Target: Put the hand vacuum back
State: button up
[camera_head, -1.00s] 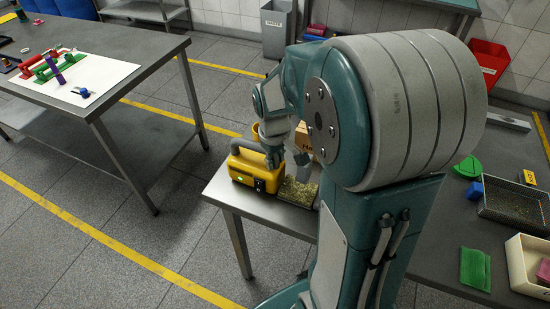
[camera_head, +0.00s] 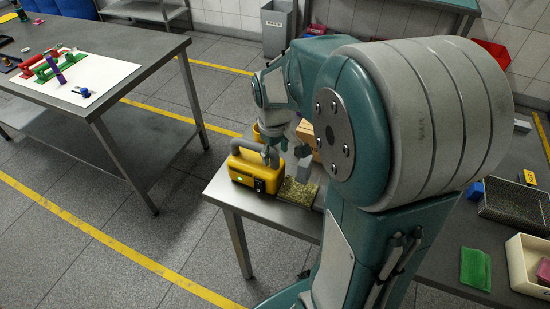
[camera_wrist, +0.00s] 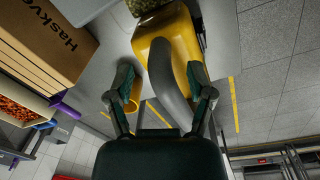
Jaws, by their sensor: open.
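The hand vacuum (camera_head: 243,170) has a yellow body and a grey loop handle. It stands upright on the near left corner of the metal table. In the wrist view its yellow body (camera_wrist: 181,31) is at the top, with the grey handle (camera_wrist: 165,75) running down toward me. My gripper (camera_wrist: 160,88) is open, with one finger on each side of the handle. I cannot tell whether either finger touches it. In the head view my gripper (camera_head: 274,152) is at the right side of the handle, partly hidden by my arm.
A tray of greenish grains (camera_head: 297,192) lies right of the vacuum. A cardboard box (camera_wrist: 45,40) and a yellow ring-shaped thing (camera_wrist: 131,95) are close by. Another table (camera_head: 150,60) stands left across open floor.

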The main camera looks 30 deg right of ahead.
jog(key=r, duration=0.8)
jog(key=shift+s+a+r, duration=0.1)
jog(key=shift+a, duration=0.1)
jog(key=s+a+r+m+t, duration=0.1)
jog(key=s+a+t, duration=0.1)
jog(key=s+a, duration=0.2)
jog(key=s+a+r+m+t, duration=0.1)
jog(key=s+a+r+t, duration=0.1)
jog(key=s+a, duration=0.3)
jog(key=s+t, duration=0.1)
jog(key=s, duration=0.3)
jog(key=shift+s+m, duration=0.35)
jog(key=shift+m, duration=0.05)
